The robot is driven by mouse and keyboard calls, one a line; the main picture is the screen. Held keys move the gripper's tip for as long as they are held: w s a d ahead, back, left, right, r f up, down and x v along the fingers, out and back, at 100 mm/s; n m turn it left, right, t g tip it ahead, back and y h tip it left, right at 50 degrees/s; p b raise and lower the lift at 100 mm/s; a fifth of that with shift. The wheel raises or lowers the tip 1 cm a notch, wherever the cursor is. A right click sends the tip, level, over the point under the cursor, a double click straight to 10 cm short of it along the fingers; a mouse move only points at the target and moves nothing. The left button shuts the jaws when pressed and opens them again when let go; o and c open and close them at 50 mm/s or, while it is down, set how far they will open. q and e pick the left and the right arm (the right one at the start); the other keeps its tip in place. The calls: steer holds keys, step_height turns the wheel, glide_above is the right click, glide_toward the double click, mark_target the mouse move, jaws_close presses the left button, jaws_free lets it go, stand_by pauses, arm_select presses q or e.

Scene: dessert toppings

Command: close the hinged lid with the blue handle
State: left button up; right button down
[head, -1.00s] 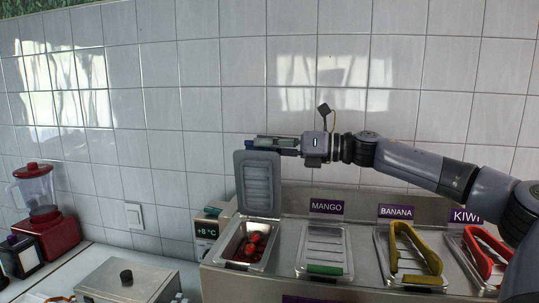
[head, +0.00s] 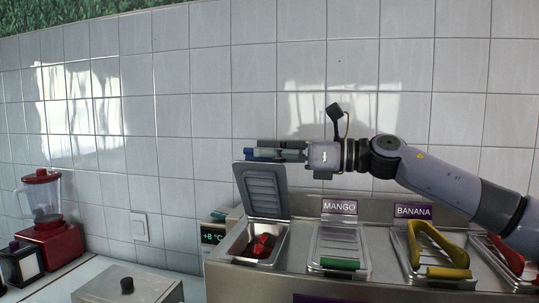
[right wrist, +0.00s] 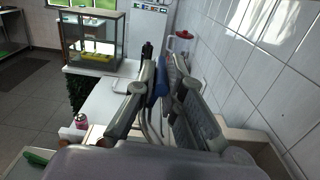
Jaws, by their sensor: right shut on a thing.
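The grey ribbed lid (head: 264,192) stands raised and leaning above the leftmost metal bin (head: 238,246), which holds red fruit (head: 262,245). Its blue handle (head: 262,153) is at the lid's upper edge. My right gripper (head: 276,150) reaches in from the right at that edge and is shut on the handle, partly hiding it. In the right wrist view the blue handle (right wrist: 161,90) shows between the fingers of my right gripper (right wrist: 164,82). My left gripper is not in view.
A lid with a green handle (head: 340,264) covers the mango bin to the right, then one with a yellow handle (head: 436,243). A red blender (head: 42,205) stands far left. The tiled wall (head: 180,110) is close behind my right arm.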

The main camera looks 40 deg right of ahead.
steer(key=c, duration=1.6)
jaws_free()
steer(key=shift+s+a, duration=0.1)
steer(key=shift+r, duration=0.3)
step_height(320, 180, up, 10)
steer(key=shift+f, duration=0.15)
steer(key=shift+s, duration=0.1)
steer(key=shift+c, duration=0.2)
